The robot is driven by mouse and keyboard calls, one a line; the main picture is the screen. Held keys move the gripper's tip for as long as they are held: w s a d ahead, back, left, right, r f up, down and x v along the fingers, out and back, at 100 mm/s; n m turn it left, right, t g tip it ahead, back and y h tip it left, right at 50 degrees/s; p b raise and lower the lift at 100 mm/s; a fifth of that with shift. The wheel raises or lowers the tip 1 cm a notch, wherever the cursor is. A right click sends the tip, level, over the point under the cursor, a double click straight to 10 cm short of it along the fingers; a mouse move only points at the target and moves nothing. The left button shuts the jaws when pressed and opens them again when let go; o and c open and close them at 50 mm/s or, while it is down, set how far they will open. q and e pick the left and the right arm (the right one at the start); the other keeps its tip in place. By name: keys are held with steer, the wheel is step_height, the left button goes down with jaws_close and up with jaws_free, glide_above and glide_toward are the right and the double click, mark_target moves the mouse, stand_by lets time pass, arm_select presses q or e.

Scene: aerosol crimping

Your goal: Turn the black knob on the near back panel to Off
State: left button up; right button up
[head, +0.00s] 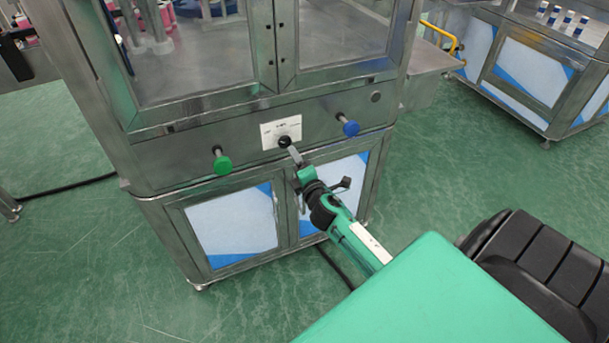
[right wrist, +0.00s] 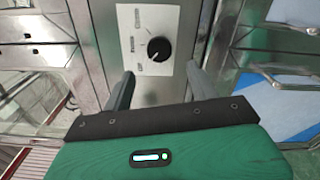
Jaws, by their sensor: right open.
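The black knob (head: 284,142) sits on a white label plate (head: 270,134) on the steel panel of the near machine, between a green button and a blue button. In the right wrist view the round black knob (right wrist: 159,49) has a pale pointer mark aimed to the lower left, and small label words stand around its left side, too small to read. My right gripper (head: 293,158) is just in front of the knob. In the right wrist view its open fingers (right wrist: 158,85) stand on either side below the knob, apart from it. My left gripper is not in view.
A green mushroom button (head: 222,162) sticks out left of the knob and a blue one (head: 350,127) to its right. Glazed doors (head: 200,50) are above, white-and-blue cabinet doors (head: 232,225) below. Another machine (head: 530,75) stands at the right. Green floor is clear around.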

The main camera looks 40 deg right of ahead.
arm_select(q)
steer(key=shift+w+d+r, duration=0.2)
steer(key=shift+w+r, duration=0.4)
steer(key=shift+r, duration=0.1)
arm_select(e)
steer(key=shift+v, duration=2.8)
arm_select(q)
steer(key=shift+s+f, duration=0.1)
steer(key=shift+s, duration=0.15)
